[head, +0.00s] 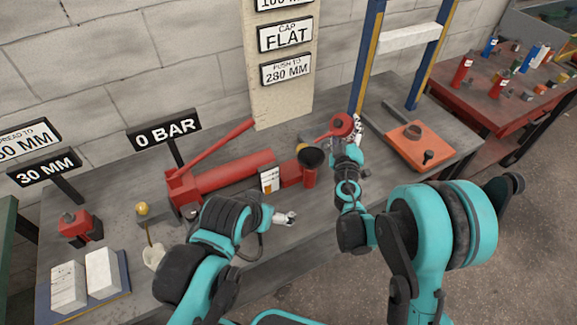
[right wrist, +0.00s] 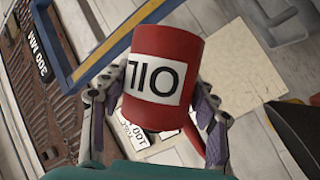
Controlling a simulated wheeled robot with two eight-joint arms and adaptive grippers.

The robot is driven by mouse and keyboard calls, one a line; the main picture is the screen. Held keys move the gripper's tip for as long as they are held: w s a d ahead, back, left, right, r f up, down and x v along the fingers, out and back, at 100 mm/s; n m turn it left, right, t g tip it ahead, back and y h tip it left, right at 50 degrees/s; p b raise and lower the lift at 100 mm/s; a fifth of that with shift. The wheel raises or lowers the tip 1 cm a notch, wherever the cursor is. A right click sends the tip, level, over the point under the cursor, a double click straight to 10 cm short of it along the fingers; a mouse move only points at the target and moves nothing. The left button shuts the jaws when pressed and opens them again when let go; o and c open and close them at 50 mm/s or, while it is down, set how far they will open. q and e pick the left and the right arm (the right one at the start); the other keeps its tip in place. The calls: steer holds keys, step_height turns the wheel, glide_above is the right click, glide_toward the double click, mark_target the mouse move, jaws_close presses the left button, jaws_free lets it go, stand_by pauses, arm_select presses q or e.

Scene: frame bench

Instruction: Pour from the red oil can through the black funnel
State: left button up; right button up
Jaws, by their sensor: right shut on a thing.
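The red oil can (head: 341,124) is held up by my right gripper (head: 352,130), near the back of the bench. In the right wrist view the can (right wrist: 165,50) shows its white OIL label upside down, with my right gripper's fingers (right wrist: 158,110) on both sides of it. The black funnel (head: 311,157) sits atop a red upright cylinder, below and left of the can and apart from it. Its outlet is hidden. My left gripper (head: 287,217) is low over the bench front; whether it is open is unclear. No flow of oil shows.
A long red pump body (head: 228,175) with a raised lever lies left of the funnel. A white card (head: 269,180) stands before it. An orange plate (head: 418,146) lies at the right beside a blue frame (head: 428,62). Gauge signs (head: 165,131) stand at the left.

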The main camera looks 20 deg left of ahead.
mark_target(344, 121)
stand_by(0.8)
steer(key=shift+r+n+t, duration=0.3)
steer(key=shift+r+n, duration=0.1)
steer(key=shift+r, duration=0.1)
steer(key=shift+s+a+r+n, duration=0.1)
steer(key=shift+r+n, duration=0.2)
steer(key=shift+r, duration=0.1)
steer(key=shift+s+a+r+n+t, duration=0.1)
steer(key=shift+r+n+t, duration=0.15)
steer(key=shift+n+t, duration=0.15)
steer(key=shift+r, duration=0.1)
steer(key=shift+s+a+r+n+y, duration=0.1)
steer(key=shift+r+n+y, duration=0.2)
steer(key=shift+n, duration=0.1)
